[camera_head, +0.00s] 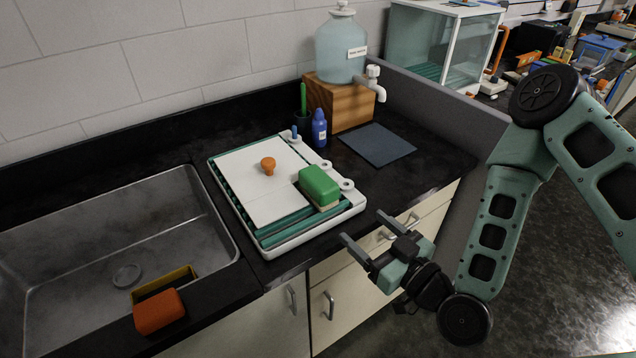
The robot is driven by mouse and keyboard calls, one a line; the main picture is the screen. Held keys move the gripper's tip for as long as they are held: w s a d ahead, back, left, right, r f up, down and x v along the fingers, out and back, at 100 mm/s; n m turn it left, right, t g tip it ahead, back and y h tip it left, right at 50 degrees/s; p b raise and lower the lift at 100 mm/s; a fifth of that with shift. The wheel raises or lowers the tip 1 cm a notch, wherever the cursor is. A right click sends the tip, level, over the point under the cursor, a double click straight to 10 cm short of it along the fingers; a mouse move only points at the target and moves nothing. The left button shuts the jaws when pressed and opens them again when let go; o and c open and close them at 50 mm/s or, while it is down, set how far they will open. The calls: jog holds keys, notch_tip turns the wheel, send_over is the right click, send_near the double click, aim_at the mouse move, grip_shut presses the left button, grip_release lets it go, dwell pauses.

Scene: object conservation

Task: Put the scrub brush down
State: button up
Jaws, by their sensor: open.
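A green scrub brush (319,185) with a pale underside rests on the right part of a white tray (351,206) on the black counter. The brush lies near the edge of a white board (250,180) in the tray. My gripper (363,232) is in front of the counter, to the lower right of the brush. Its two fingers are apart with nothing between them. The gripper does not touch the brush or the tray.
A small orange knob (268,165) stands on the board. A blue bottle (319,128) and a water jar (341,48) on a wooden block (342,103) are behind. A dark mat (377,143) lies right.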

jog(key=b, duration=0.4)
send_near(320, 179)
jog(key=shift+m+t, duration=0.3)
jog(key=x, duration=0.2)
jog(key=f+x, duration=0.1)
jog(key=x, duration=0.1)
jog(key=shift+w+a, duration=0.15)
jog(key=shift+w, duration=0.25)
jog(key=p+x, duration=0.2)
jog(key=x, duration=0.3)
jog(key=shift+a+r, duration=0.1)
jog(key=shift+a, duration=0.1)
jog(key=shift+w+a, duration=0.2)
jog(key=shift+w, duration=0.1)
jog(key=c, duration=1.2)
